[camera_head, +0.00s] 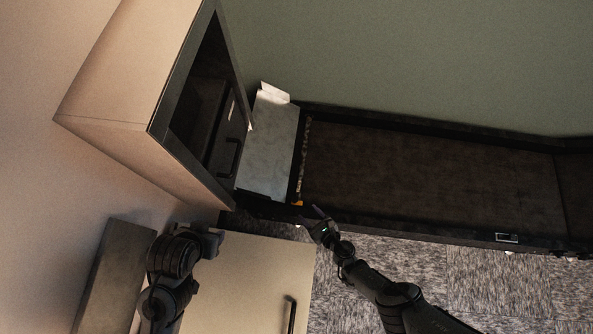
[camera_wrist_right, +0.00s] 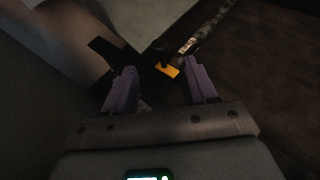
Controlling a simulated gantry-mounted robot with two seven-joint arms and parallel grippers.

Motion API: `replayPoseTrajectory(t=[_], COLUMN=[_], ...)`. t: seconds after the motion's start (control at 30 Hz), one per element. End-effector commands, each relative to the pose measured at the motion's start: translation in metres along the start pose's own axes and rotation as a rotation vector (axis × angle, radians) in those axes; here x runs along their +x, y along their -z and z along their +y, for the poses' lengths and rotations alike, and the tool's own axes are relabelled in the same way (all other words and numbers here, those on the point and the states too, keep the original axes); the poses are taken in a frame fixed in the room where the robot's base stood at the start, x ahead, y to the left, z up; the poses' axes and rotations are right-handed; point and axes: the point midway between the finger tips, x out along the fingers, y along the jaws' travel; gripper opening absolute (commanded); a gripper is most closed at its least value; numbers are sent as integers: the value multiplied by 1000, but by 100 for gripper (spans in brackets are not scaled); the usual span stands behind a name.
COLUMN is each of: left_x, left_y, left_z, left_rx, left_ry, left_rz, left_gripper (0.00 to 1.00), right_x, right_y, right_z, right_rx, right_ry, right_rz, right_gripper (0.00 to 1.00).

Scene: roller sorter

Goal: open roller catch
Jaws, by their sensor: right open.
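A small orange-yellow piece (camera_head: 298,203) marks what looks like the roller catch, at the near left end of the dark belt. In the right wrist view the orange piece (camera_wrist_right: 168,71) sits on a dark fitting just beyond and between my fingertips. My right gripper (camera_head: 313,212) is beside it, and its two purple fingers (camera_wrist_right: 163,80) are spread and hold nothing. I cannot tell whether they touch the catch. My left gripper (camera_head: 208,241) is at the lower left, away from the catch; its fingers are too dark to read.
A thin speckled roller (camera_head: 303,160) runs along the left end of the dark belt (camera_head: 430,175). A pale metal plate (camera_head: 268,150) slopes beside it. A beige cabinet (camera_head: 130,70) with a dark opening stands left. A pale cabinet (camera_head: 260,270) with a black handle lies below.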

Motion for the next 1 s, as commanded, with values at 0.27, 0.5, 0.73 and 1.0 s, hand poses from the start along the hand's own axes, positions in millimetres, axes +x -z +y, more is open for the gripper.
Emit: replayPoseTrajectory(t=[0.27,0.5,0.73,1.0], left_x=[30,55,70,72], left_y=[-14,-21,-25,-26], left_z=[4,4,2,1], left_rx=[-8,-7,0,3], left_ry=[-9,-6,2,4], left_rz=[-11,-7,-7,-7], left_gripper=[43,43,43,43], right_x=[39,78,99,105], right_y=[3,3,1,-1], right_z=[1,1,0,1], right_rx=[-2,-1,-1,1], right_ry=[-3,-2,-1,-1], right_rz=[-5,-5,-3,-2], right_gripper=[57,57,57,57])
